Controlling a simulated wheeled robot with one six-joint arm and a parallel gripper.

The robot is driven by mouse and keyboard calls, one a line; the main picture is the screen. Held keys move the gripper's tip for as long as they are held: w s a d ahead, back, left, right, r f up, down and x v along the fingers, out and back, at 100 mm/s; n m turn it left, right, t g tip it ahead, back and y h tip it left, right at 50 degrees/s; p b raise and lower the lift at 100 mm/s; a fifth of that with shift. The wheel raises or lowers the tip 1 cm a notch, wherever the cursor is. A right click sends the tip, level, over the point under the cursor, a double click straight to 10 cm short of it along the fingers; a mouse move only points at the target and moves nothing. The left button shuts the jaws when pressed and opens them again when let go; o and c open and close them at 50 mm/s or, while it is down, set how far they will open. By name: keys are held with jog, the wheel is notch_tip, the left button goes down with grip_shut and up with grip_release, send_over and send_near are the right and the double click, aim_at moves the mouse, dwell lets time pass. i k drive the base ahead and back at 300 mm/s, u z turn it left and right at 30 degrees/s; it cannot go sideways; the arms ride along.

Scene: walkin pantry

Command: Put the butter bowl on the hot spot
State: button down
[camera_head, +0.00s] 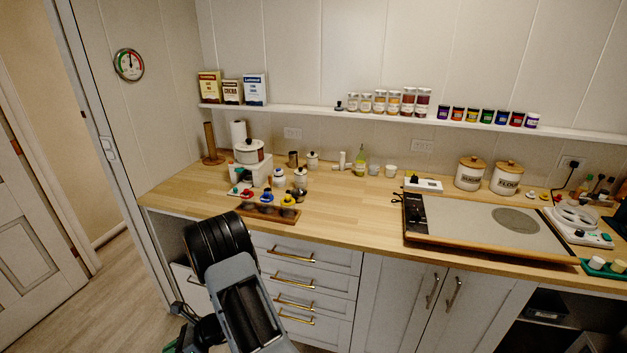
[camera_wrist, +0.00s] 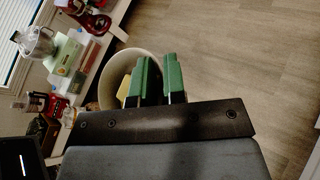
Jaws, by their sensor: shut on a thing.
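A pale round bowl (camera_wrist: 115,68) with yellow butter (camera_wrist: 134,82) in it shows in the wrist view. My gripper (camera_wrist: 160,74) has green fingertips and is shut on the bowl's rim, holding it above the floor. In the head view the gripper end is low at the left, before the drawers; the bowl cannot be made out there. The hot spot is a dark grey round patch (camera_head: 516,220) on the right part of a flat warming plate (camera_head: 470,222) on the counter. The hot spot is bare.
Sugar and flour canisters (camera_head: 470,173) stand behind the plate. The wooden counter (camera_head: 345,205) is clear between the rack and plate.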

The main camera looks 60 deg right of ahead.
aim_at(515, 219)
jog(key=k, duration=1.55)
jog(key=z, duration=2.35)
jog(key=i, duration=0.25)
jog(key=z, duration=0.1)
